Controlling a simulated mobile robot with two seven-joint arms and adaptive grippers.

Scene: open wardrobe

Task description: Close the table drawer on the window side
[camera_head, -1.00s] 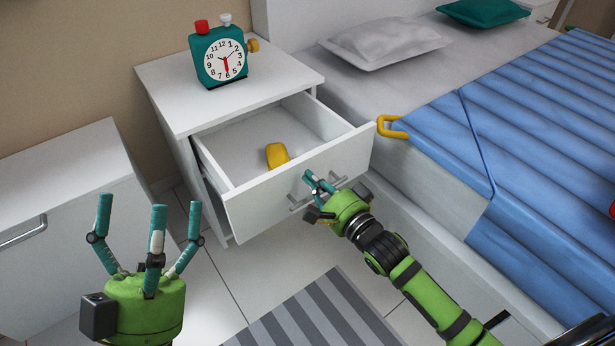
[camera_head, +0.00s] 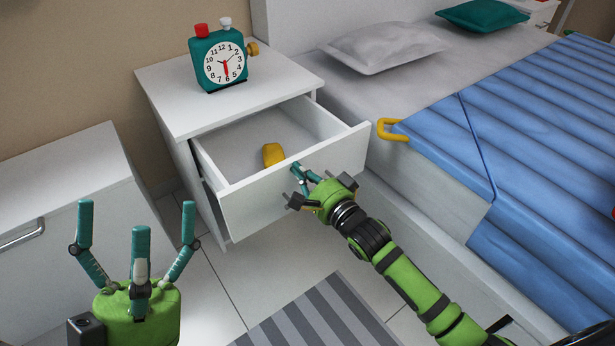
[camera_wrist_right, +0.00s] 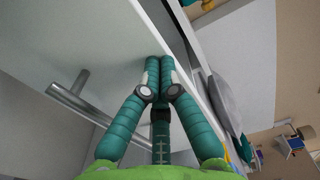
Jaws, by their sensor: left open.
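The white bedside table (camera_head: 180,100) has its top drawer (camera_head: 290,184) pulled partly out. A yellow object (camera_head: 273,154) lies inside the drawer. My right gripper (camera_head: 300,172) is at the upper part of the drawer front, its teal fingers drawn together and empty. In the right wrist view its fingertips (camera_wrist_right: 160,64) meet against or very near the white drawer front (camera_wrist_right: 110,45), beside the bar handle (camera_wrist_right: 85,115); exact contact is unclear. My left gripper (camera_head: 137,225) is open and empty, in front of the table at the lower left.
A teal alarm clock (camera_head: 219,64) stands on the table top. The bed (camera_head: 425,185) with a blue cover (camera_head: 520,130) is close on the right. A white cabinet (camera_head: 60,200) stands at the left. A striped rug (camera_head: 325,315) lies on the floor in front.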

